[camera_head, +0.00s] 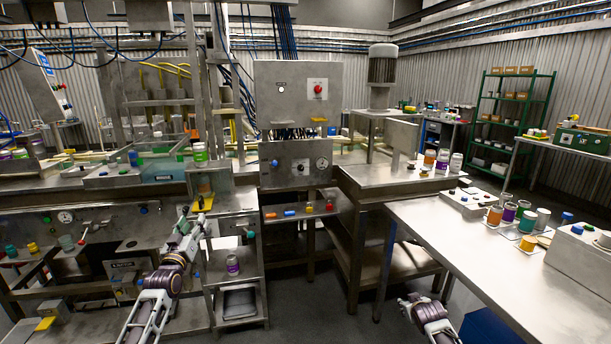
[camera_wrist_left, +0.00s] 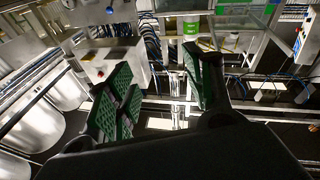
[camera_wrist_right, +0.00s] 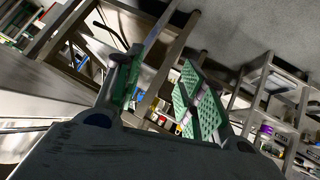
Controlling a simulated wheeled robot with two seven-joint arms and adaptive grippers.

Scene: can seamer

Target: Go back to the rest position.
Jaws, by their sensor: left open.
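My left gripper (camera_head: 188,228) is open and empty in the head view, in front of the can machine. Its spread green finger pads (camera_wrist_left: 155,88) show in the left wrist view with nothing between them. A can with a green-and-white label (camera_head: 200,153) stands upright on the machine, above and beyond this gripper. My right gripper (camera_head: 414,303) is low at the front edge of the right steel table (camera_head: 470,255). In the right wrist view its green-padded fingers (camera_wrist_right: 160,85) are apart and empty.
A control box with a red button (camera_head: 318,88) stands at the centre. Several cans, including an orange one (camera_head: 494,215), stand on the right table. Floor (camera_head: 330,320) shows between the machine and that table.

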